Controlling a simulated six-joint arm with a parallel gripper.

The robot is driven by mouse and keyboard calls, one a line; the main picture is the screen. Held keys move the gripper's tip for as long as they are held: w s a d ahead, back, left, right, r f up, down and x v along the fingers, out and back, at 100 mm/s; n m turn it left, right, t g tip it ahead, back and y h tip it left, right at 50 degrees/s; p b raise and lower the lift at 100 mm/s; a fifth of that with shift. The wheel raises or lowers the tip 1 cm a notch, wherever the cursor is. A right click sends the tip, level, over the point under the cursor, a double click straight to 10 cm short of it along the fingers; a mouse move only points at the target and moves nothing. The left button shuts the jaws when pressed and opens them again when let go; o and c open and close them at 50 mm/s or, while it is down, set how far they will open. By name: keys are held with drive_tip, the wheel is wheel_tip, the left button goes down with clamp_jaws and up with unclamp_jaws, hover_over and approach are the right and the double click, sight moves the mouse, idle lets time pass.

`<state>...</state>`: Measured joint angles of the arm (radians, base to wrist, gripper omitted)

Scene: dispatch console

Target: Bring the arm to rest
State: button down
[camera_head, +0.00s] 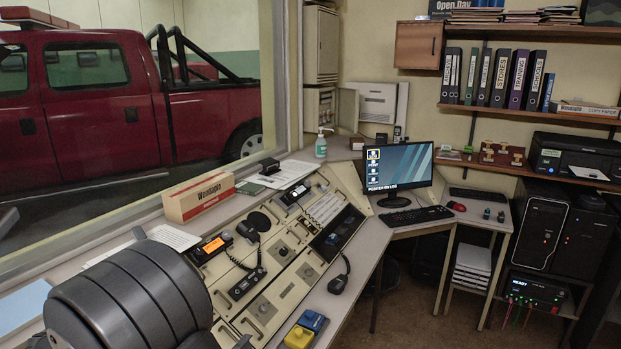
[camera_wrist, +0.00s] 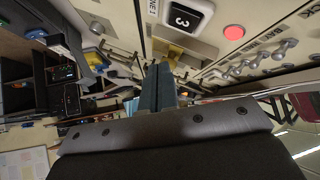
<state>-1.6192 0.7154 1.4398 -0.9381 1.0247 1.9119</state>
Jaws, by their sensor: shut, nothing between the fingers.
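My gripper (camera_wrist: 160,78) shows in the wrist view, with its two dark blue-grey fingers pressed together and nothing between them. I cannot tell whether the fingertips touch anything. In the head view a large grey rounded part of my arm fills the lower left; my gripper does not show there.
The sloping cream console (camera_head: 285,243) lies right of my arm, with a handset (camera_head: 247,284) and a corded microphone (camera_head: 338,284) on it. A Wendaple box (camera_head: 200,196) stands behind. Blue (camera_head: 313,321) and yellow (camera_head: 298,338) blocks sit at the front edge. A monitor (camera_head: 400,170) stands further back.

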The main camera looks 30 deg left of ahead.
wheel_tip(320, 180, up, 4)
drive_tip(key=d, duration=0.3)
drive_tip(key=s+a+f+g, duration=0.1)
drive_tip(key=a+g, duration=0.1)
drive_tip(key=s+a+f+g+y, duration=0.1)
drive_tip(key=s+a, duration=0.1)
drive_tip(key=s+a+f+g+y, duration=0.1)
drive_tip(key=s+a+g, duration=0.1)
drive_tip(key=shift+a+f+m+g, duration=0.1)
drive_tip(key=shift+f+m+g, duration=0.2)
drive_tip(key=shift+f, duration=0.1)
drive_tip(key=a, duration=0.1)
drive_tip(key=s+a+g+y, duration=0.1)
drive_tip(key=a, duration=0.1)
drive_tip(key=shift+s+a+r+m+g+y, duration=0.25)
drive_tip(key=shift+a+r+m+g+y, duration=0.05)
drive_tip(key=shift+r+g, duration=0.1)
drive_tip(key=a, duration=0.1)
drive_tip(key=a+r+y, duration=0.1)
drive_tip(key=a+r+m+g+y, duration=0.1)
drive_tip(key=a, duration=0.1)
drive_tip(key=shift+a, duration=0.1)
drive_tip(key=shift+w+a+r+m+y, duration=0.3)
drive_tip(key=shift+a+r+y, duration=0.1)
drive_tip(key=shift+a+y, duration=0.15)
